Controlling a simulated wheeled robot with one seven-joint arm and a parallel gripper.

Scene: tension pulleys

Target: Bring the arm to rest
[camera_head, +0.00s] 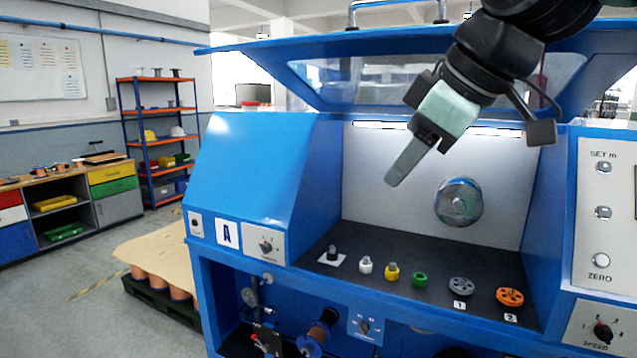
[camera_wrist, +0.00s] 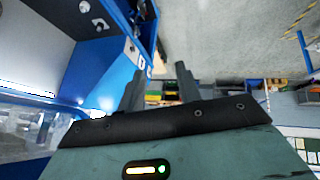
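My gripper (camera_head: 396,178) is raised in front of the open upper bay of the blue machine (camera_head: 262,150), pointing down and left. In the wrist view its two fingers (camera_wrist: 160,84) stand apart with nothing between them. It is well above the row of small parts and touches nothing. On the dark shelf (camera_head: 440,297) are a black part (camera_head: 332,253), a white part (camera_head: 366,265), a yellow part (camera_head: 392,273), a green ring (camera_head: 420,280), a grey pulley (camera_head: 461,287) and an orange pulley (camera_head: 510,297).
A round metal disc (camera_head: 458,202) is on the bay's back wall. The raised blue lid (camera_head: 300,50) is behind my arm. Control panels flank the bay. A pallet (camera_head: 155,295), an orange-and-blue rack (camera_head: 160,140) and a workbench (camera_head: 70,200) stand at left, with open floor between.

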